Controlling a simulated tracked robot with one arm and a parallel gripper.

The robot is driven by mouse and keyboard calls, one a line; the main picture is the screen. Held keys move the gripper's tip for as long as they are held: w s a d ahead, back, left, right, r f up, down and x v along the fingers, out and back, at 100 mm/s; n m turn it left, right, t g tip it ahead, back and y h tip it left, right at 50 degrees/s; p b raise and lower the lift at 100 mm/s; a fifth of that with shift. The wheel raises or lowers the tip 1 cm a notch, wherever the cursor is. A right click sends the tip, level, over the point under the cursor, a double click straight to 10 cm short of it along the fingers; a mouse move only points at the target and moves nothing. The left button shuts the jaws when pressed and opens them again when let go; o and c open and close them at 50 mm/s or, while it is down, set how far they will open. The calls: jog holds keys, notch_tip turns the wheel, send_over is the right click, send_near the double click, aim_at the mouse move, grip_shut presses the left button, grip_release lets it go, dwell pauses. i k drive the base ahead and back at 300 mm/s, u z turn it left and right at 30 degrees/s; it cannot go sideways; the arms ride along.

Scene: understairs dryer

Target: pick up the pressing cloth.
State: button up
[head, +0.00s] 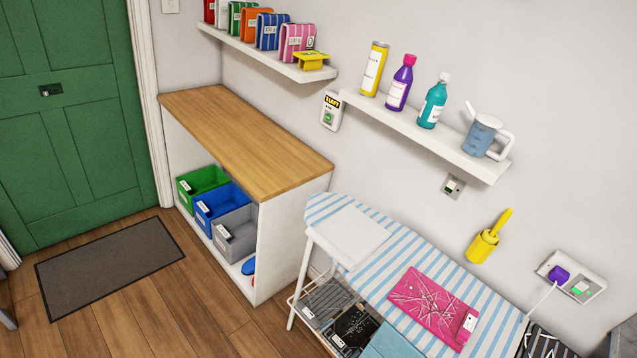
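A blue-and-white striped ironing board (385,262) stands at the lower right. A flat white folded piece (350,236), which looks like a cloth, lies on its left end. A pink flat piece (432,303) with white thread-like lines and a pale tag lies on the middle of the board. A light blue flat piece (393,342) shows at the bottom edge, partly cut off. No label names the pressing cloth; the white piece looks most like it, but I cannot be sure. My gripper is not in view.
A wooden-topped counter (245,143) holds green, blue and grey bins below. A wire rack (335,312) with dark items sits under the board. Two wall shelves carry packets (270,30) and bottles (398,83). Floor around the grey mat (110,265) is clear.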

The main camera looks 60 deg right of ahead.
aim_at(349, 236)
jog(key=z, duration=0.55)
jog(key=i, duration=1.35)
jog(key=z, duration=0.85)
jog(key=k, duration=0.65)
jog(key=z, duration=0.25)
jog(key=i, duration=0.7)
jog(key=u, duration=0.2)
